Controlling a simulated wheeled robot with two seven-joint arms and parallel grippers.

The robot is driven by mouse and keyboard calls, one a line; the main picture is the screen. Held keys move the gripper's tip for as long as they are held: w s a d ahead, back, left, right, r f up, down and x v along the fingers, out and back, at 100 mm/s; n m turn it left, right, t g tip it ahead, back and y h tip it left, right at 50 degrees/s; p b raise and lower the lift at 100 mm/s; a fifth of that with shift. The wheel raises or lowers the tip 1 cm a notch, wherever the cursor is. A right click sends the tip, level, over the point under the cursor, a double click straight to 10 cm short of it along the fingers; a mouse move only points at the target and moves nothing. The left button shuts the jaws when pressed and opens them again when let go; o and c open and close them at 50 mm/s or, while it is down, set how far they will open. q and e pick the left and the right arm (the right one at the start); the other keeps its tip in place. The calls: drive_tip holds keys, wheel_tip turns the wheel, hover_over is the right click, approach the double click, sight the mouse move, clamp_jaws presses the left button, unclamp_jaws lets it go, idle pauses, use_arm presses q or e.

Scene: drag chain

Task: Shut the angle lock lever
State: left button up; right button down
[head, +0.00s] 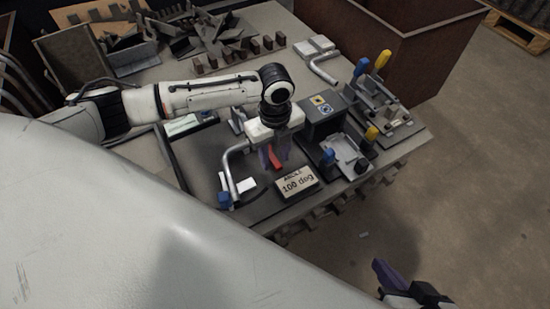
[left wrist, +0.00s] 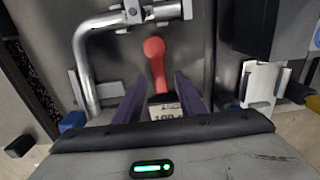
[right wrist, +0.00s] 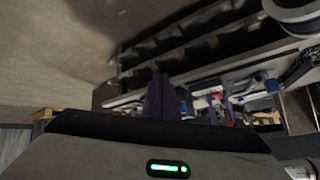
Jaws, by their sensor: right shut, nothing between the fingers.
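The red angle lock lever (left wrist: 156,66) shows in the left wrist view between the two purple fingers of my left gripper (left wrist: 155,95). Its round knob is at the far end and its arm points toward the label plate. In the head view a red part of the lever (head: 276,160) shows beside the fingers. My left gripper (head: 273,157) is open above the bench, its fingers apart on either side of the lever; I cannot tell whether they touch it. My right gripper (right wrist: 161,95) is shut and empty, away from the bench; it also shows in the head view (head: 388,272).
A bent metal pipe handle (head: 229,175) stands left of the lever. A plate marked "100 deg" (head: 297,183) is in front. A dark box (head: 323,112) and clamps with blue and yellow handles (head: 371,133) are at right. Metal scraps (head: 200,35) lie at the back.

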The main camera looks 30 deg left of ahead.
use_arm(q)
drive_tip(key=shift+f, duration=0.15)
use_arm(e)
drive_tip(key=shift+r, duration=0.1)
use_arm(q)
clamp_jaws()
